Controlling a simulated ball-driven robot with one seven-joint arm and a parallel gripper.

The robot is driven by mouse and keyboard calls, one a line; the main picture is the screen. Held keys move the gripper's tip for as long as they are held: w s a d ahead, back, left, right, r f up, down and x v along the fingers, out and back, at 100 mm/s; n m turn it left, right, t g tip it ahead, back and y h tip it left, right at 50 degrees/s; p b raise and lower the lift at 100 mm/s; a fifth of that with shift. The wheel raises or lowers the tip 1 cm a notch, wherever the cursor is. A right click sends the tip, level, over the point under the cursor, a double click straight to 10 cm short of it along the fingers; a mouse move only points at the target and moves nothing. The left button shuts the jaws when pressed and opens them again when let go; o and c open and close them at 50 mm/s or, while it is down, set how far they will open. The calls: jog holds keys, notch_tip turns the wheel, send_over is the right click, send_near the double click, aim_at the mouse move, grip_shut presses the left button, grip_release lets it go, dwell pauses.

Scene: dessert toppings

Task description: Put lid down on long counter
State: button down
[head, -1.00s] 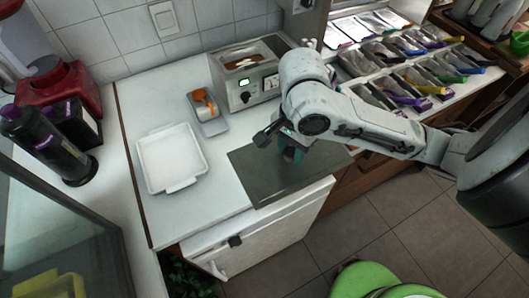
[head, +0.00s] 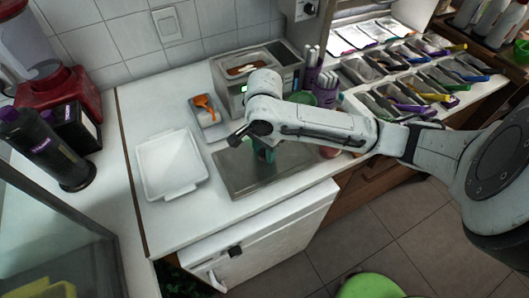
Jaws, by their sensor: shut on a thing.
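The lid (head: 237,179) is a flat, grey metallic rectangle at the front middle of the long white counter (head: 165,222). It looks level and at or very close to the counter top; I cannot tell whether it touches. My gripper (head: 264,157) points down over the lid's middle and is shut on it. The arm's wrist hides the grip point and part of the lid's far side.
A white tray (head: 146,191) lies left of the lid. A small grey tray with an orange scoop (head: 206,106) and a steel warmer (head: 223,97) stand behind. Cups, including a green one (head: 303,98), are right of the warmer. Topping bins (head: 380,103) fill the right.

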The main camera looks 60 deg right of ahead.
aim_at(264, 152)
jog(key=shift+f, duration=0.85)
jog(key=shift+f, duration=0.15)
jog(key=c, duration=0.7)
grip_release()
notch_tip(264, 152, up, 12)
jog(key=shift+p, duration=0.35)
